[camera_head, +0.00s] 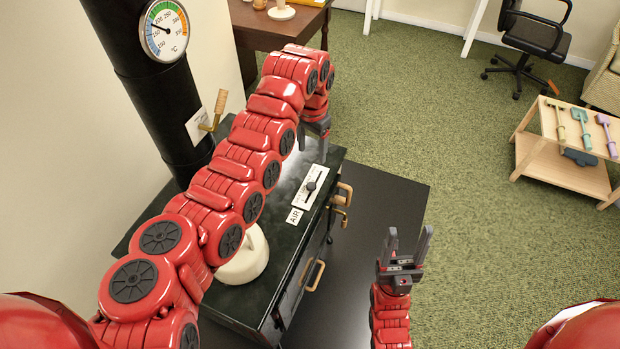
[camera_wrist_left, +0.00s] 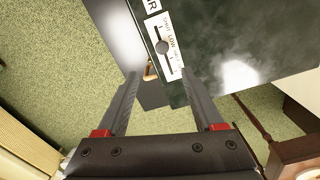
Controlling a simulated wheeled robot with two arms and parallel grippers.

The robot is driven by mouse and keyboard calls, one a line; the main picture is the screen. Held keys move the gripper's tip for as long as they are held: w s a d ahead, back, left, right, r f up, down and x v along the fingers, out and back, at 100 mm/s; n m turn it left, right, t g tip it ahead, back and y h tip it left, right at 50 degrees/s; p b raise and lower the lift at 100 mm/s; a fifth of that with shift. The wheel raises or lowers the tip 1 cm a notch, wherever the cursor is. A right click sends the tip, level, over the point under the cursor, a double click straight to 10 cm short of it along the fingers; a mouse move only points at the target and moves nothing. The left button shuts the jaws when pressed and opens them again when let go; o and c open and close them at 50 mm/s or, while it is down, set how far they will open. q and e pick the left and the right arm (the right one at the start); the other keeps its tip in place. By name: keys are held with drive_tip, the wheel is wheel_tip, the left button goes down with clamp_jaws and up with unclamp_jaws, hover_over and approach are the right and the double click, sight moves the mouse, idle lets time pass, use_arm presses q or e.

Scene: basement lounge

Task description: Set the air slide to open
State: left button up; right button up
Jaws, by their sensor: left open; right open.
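The air slide is a white plate (camera_head: 310,188) with a dark knob (camera_head: 311,187), set on top of the black stove (camera_head: 262,298) near its front edge. A white AIR label (camera_head: 294,216) sits beside it. My left gripper (camera_head: 314,150) is open and empty above the stove top, behind the plate in the head view and apart from the knob. My right gripper (camera_head: 406,240) is open and empty, right of the stove.
A cream kettle-like pot (camera_head: 245,262) stands on the stove, partly hidden by my left arm. A black flue with a thermometer (camera_head: 165,29) rises behind. Brass handles (camera_head: 315,275) stick out from the stove front.

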sight(311, 186)
use_arm(q)
wheel_tip(311, 186, down, 15)
drive_tip(key=shift+w+a+r, duration=0.15)
drive_tip(key=shift+r, duration=0.05)
clamp_jaws()
idle(0.4)
idle(1.1)
